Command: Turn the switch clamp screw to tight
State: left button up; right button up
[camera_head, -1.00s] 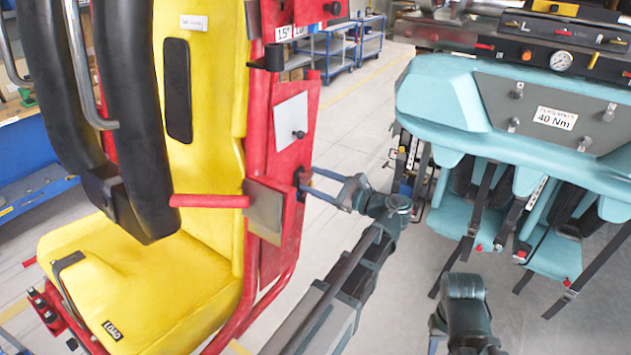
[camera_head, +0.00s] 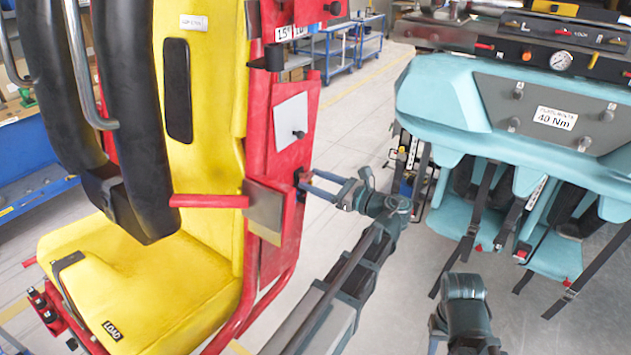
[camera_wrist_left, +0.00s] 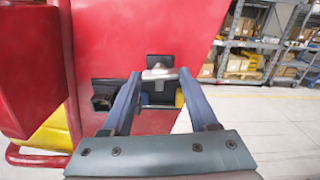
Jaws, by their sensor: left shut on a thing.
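The switch clamp screw (camera_wrist_left: 158,73) shows in the left wrist view as a small pale grey crosspiece in front of a dark block on the red panel. My left gripper (camera_wrist_left: 160,76) is shut on it, with one blue-grey finger at each end. In the head view my left gripper (camera_head: 304,181) reaches the right side of the red seat frame (camera_head: 287,160), where its fingertips and the screw are mostly hidden by the frame edge. Any marking for tight cannot be made out. My right gripper cannot be seen; only part of my right arm shows at the bottom.
The yellow seat (camera_head: 150,280) with black restraints (camera_head: 140,130) fills the left. A red bar (camera_head: 208,201) and a grey plate (camera_head: 264,211) are close to my left gripper. A teal seat unit (camera_head: 440,95) with hanging straps stands at right. Open floor lies between them.

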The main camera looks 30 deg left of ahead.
pick_arm(q)
jog(key=shift+f, duration=0.1)
jog(key=o, duration=1.4)
jog(key=d, duration=0.9)
jog(key=s+d, duration=0.1)
jog(key=d, duration=0.3)
jog(key=shift+s+d, duration=0.1)
jog(key=shift+d, duration=0.3)
jog(key=s+a+f+n+h, duration=0.1)
jog(key=s+f+n+h, duration=0.1)
jog(key=f+n+h, duration=0.3)
jog(key=s+a+f+n+g+h, duration=0.1)
jog(key=s+f+n+h, duration=0.15)
jog(key=f, duration=0.45)
jog(key=s+a+f+n+h, duration=0.1)
jog(key=s+f+n+h, duration=0.25)
jog(key=f, duration=0.25)
jog(key=s+d+f+n+h, duration=0.1)
jog(key=s+d+h, duration=0.1)
jog(key=d, duration=0.4)
jog(key=s+d+f+h, duration=0.1)
jog(key=s+d+h, duration=0.1)
jog(key=d, duration=0.4)
jog(key=s+d+f+n+h, duration=0.1)
jog(key=s+d, duration=0.2)
jog(key=d, duration=0.3)
jog(key=shift+s+d+f+n+g+h, duration=0.1)
jog(key=shift+s+f+n+g+h, duration=0.1)
jog(key=shift+f+n+g+h, duration=0.15)
